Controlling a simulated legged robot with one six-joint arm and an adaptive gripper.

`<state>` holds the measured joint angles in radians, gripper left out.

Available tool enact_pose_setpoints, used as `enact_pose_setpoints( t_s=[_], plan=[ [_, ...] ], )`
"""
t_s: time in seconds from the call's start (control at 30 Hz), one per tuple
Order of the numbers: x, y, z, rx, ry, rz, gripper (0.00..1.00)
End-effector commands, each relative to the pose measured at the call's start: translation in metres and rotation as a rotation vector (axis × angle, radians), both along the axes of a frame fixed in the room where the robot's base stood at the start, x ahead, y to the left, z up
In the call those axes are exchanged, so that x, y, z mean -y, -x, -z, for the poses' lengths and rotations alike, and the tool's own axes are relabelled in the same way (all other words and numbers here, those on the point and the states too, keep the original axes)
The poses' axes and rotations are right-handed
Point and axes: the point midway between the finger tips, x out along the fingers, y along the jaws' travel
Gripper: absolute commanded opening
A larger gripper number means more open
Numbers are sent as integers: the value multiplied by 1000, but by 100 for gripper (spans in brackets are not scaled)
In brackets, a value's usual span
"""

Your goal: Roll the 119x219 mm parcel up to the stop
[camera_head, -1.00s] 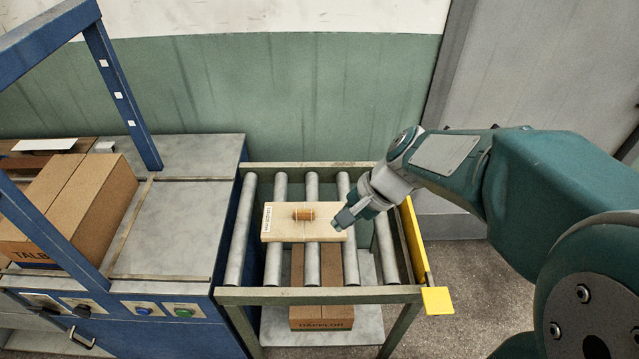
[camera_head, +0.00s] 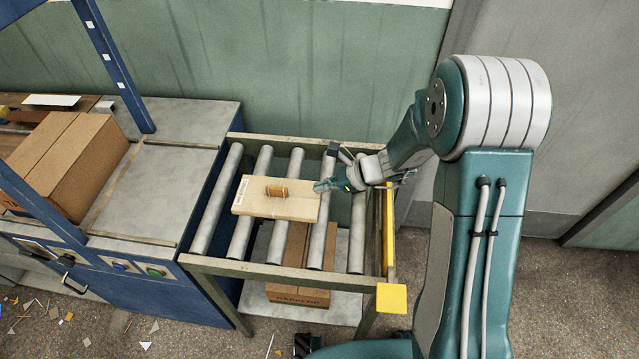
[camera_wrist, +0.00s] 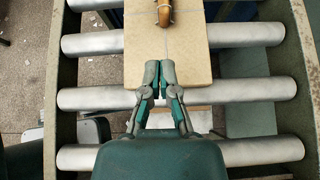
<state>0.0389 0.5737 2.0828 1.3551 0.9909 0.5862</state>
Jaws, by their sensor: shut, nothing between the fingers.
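My gripper (camera_head: 318,186) is at the parcel's right edge. Its shut fingertips (camera_wrist: 161,72) overlap the near edge in the wrist view; whether they touch it I cannot tell. A yellow upright plate (camera_head: 389,230) stands at the right end of the rollers; I cannot tell whether it is the stop.
The roller frame (camera_head: 290,272) has bare rollers on both sides of the parcel. A brown carton (camera_head: 296,296) is on the shelf below. The blue machine's grey tabletop (camera_head: 150,190) adjoins on the left, with another carton (camera_head: 68,155) on it. Scraps litter the floor.

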Motion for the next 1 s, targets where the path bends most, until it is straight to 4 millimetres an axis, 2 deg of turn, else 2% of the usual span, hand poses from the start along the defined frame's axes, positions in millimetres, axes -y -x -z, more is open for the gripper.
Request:
enact_pose_setpoints(
  t_s=[0.53, 0.7, 1.0],
  plan=[
    [-92, -15, -1, 1, -4, -3, 0],
    [-91, -15, 14, -1, -4, 1, 0],
    [-88, -14, 18, -5, -1, 2, 0]
  ],
)
